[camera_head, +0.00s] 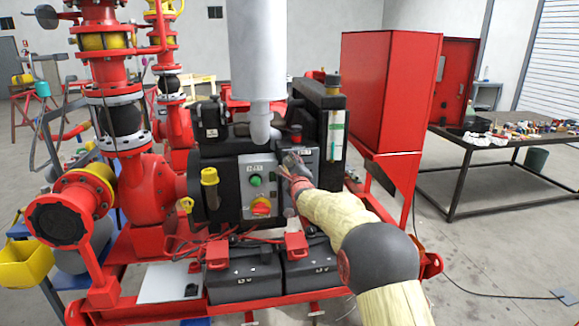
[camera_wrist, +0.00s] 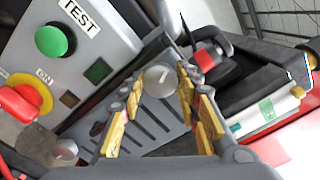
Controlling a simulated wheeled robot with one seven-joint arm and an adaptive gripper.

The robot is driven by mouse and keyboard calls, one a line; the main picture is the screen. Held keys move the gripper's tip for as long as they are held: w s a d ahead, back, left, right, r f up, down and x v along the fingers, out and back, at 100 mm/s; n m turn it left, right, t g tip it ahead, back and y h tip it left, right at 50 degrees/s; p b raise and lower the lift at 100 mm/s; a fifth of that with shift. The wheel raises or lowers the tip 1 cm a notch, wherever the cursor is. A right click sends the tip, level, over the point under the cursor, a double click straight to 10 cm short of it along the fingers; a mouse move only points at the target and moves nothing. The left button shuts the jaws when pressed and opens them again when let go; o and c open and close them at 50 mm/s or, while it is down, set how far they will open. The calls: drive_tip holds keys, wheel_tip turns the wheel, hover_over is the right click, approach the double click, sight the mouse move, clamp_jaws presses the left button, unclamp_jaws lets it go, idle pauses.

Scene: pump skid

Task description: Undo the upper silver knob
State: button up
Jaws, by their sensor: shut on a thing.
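The upper silver knob (camera_wrist: 160,79) is a round metal cap on the dark grey panel, seen in the wrist view between my fingers. My gripper (camera_wrist: 165,100) is shut on it, with yellow-padded fingers on either side. A second, lower silver knob (camera_wrist: 66,149) sits to the lower left, clear of the fingers. In the head view my gripper (camera_head: 291,163) is against the dark panel right of the grey control box, and my arm hides the upper knob there.
The grey control box (camera_head: 257,180) beside my gripper carries a green button (camera_wrist: 55,40) marked TEST and a red-and-yellow switch (camera_wrist: 24,102). Black batteries (camera_head: 243,272) stand below. A tall red cabinet (camera_head: 385,90) is at right. A pale exhaust pipe (camera_head: 258,50) hangs above.

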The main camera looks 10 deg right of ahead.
drive_tip(key=m, duration=0.4)
drive_tip(key=shift+f+b, duration=0.1)
drive_tip(key=shift+b, duration=0.2)
idle(0.3)
drive_tip(key=o, duration=1.2)
drive_tip(key=shift+c, duration=0.2)
drive_tip(key=s, duration=1.2)
